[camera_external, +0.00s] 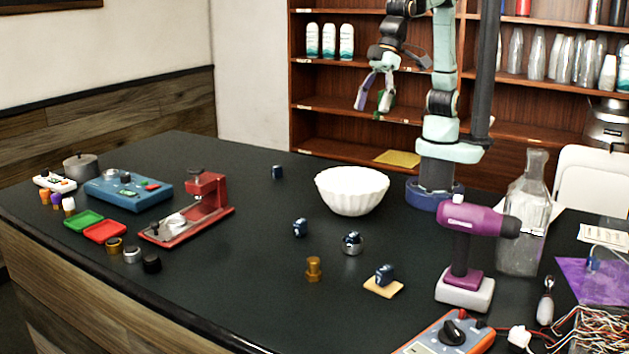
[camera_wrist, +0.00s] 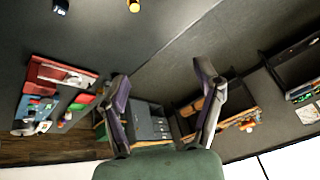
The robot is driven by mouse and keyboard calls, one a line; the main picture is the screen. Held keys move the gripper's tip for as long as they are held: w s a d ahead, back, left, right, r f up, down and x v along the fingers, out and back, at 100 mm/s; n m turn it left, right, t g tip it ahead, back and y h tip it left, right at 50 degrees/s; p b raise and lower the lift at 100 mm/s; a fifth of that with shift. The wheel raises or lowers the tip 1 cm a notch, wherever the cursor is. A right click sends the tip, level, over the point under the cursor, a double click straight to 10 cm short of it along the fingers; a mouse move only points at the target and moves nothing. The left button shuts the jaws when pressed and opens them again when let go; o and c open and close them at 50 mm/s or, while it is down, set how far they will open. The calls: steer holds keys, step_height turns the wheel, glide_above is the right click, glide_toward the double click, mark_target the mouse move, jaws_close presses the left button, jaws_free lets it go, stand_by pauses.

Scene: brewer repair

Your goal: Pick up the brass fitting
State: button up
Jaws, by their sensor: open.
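The brass fitting (camera_external: 314,269) stands upright on the dark table, right of centre toward the front edge, in the external view. A small orange-gold object at the top edge of the wrist view (camera_wrist: 134,5) looks like the fitting, partly cut off. My gripper (camera_external: 373,100) is open and empty, high above the table near the shelves and far from the fitting. Its two purple-edged fingers are spread apart in the wrist view (camera_wrist: 161,78).
A white bowl (camera_external: 351,190) stands behind. A purple drill (camera_external: 466,250) and glass bottle (camera_external: 522,215) stand right.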

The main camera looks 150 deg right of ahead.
steer(key=w+d+f+m, duration=0.2)
steer(key=w+d+f, duration=0.1)
steer(key=w+f, duration=0.55)
steer(key=g, duration=0.2)
glide_above(315, 259)
steer(key=w+a, duration=0.2)
step_height(315, 259, down, 9)
steer(key=f, duration=0.3)
steer(key=s+d+f+g, duration=0.1)
steer(key=f, duration=0.2)
steer(key=s+f+g, duration=0.1)
steer(key=f, duration=0.3)
steer(key=shift+s+d+m, duration=0.25)
steer(key=shift+d+m, duration=0.05)
steer(key=shift+d, duration=0.05)
steer(key=shift+w+d+f, duration=0.15)
steer(key=shift+w+f, duration=0.05)
steer(key=shift+f, duration=1.15)
steer(key=shift+w+d+f, duration=0.1)
steer(key=shift+w+f, duration=0.05)
steer(key=shift+f, duration=1.2)
jaws_close()
